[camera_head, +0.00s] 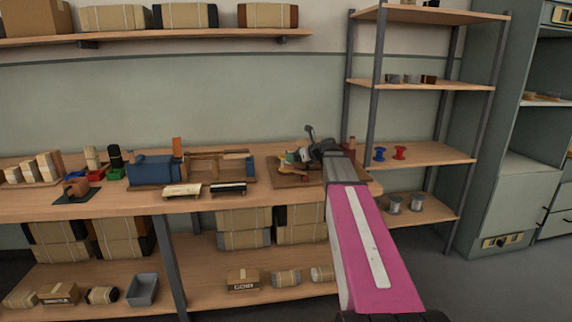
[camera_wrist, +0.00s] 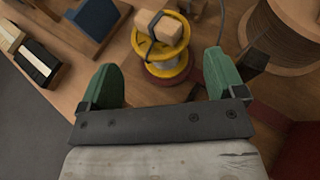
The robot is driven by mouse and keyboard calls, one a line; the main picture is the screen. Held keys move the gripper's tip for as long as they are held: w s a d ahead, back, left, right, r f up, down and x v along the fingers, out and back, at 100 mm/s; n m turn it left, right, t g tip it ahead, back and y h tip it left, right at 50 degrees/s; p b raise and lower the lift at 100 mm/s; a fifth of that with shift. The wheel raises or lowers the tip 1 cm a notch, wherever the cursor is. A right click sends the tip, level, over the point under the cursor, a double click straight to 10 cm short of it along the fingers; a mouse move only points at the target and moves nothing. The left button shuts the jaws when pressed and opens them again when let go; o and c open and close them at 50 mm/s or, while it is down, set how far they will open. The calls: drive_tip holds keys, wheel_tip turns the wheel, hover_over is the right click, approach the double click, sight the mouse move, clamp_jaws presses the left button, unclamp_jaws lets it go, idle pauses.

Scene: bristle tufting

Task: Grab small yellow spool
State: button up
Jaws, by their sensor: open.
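The small yellow spool (camera_wrist: 176,52) stands on the workbench in the wrist view, with pale wire around its core. A wood-coloured block (camera_wrist: 160,25) lies over its upper flange and hides part of it. My gripper (camera_wrist: 163,76) is open, with one green finger on each side in the picture. The spool lies just ahead of the gap, and nothing is held. In the head view my gripper (camera_head: 312,150) is over the bench's right end. The spool there is small and partly hidden among cluttered parts.
A large brown spool (camera_wrist: 285,35) is close to the right finger in the wrist view. A dark cable runs near that finger. A blue machine (camera_head: 152,170) and brushes stand left on the bench. Blue and red spools (camera_head: 380,154) sit on the right shelf.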

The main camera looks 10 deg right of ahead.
drive_tip(key=x, duration=0.5)
drive_tip(key=shift+w+a+r, duration=0.1)
drive_tip(key=shift+w, duration=0.05)
drive_tip(key=c, duration=0.7)
drive_tip(key=shift+c, duration=0.2)
